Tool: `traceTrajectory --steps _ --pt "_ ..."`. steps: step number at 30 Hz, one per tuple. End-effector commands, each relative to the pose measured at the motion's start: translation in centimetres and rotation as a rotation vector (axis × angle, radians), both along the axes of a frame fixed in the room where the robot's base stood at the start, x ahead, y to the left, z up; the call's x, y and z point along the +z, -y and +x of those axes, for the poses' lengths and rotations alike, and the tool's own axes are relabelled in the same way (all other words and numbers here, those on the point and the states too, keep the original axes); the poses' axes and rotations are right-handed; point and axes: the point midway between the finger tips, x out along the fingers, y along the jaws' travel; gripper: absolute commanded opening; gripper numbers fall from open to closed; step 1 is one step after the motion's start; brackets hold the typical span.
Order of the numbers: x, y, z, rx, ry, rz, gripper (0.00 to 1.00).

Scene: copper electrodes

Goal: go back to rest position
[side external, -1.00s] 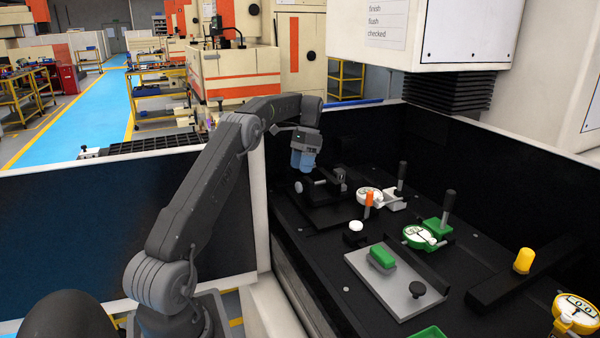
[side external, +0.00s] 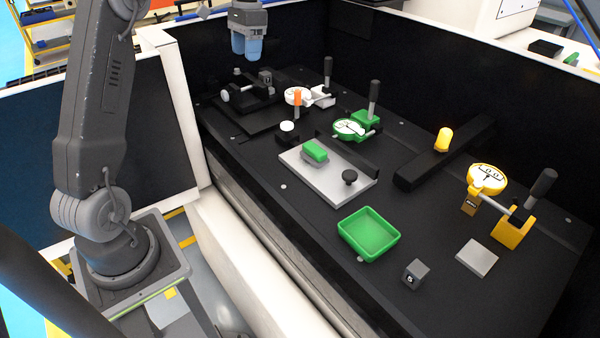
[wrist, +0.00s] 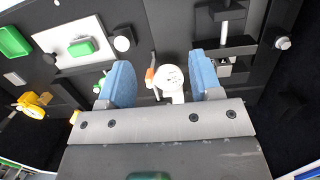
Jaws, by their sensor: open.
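My gripper (side external: 247,46) has two blue fingers and hangs in the air above the far-left end of the black work table. It is above a dark clamp fixture (side external: 244,93), apart from it. In the wrist view my gripper (wrist: 161,62) is open, its blue fingers wide apart with nothing held between them. A white dial gauge (wrist: 171,77) shows in the gap beyond them. In the side view the white dial gauge (side external: 297,96) stands right of the clamp fixture, by an orange-topped post (side external: 297,99).
A green dial gauge (side external: 350,129), a grey plate (side external: 337,188) bearing a green block (side external: 315,152), a green tray (side external: 369,251), a dark cube (side external: 416,273), a light square pad (side external: 477,257), and a yellow dial gauge (side external: 487,179) occupy the table. A yellow lamp (side external: 443,140) is lit. Dark walls edge the table.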

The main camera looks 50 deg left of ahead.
Motion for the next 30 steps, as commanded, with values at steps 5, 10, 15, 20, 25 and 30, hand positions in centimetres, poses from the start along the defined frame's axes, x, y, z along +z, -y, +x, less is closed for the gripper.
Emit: traceTrajectory --steps 5,10,15,20,25,30 --pt "3.3 7.1 -2.1 -0.006 0.109 0.061 0.59" --pt "4.7 13.1 -5.3 -0.002 0.217 0.095 0.59" --pt "4.9 18.2 -9.5 0.003 0.331 0.108 0.59" --pt "3.9 22.3 -13.9 0.012 0.442 0.099 0.59" --pt "1.7 25.3 -18.4 0.024 0.547 0.071 0.59" --pt "-0.2 26.9 -21.2 0.036 0.615 0.041 0.59"
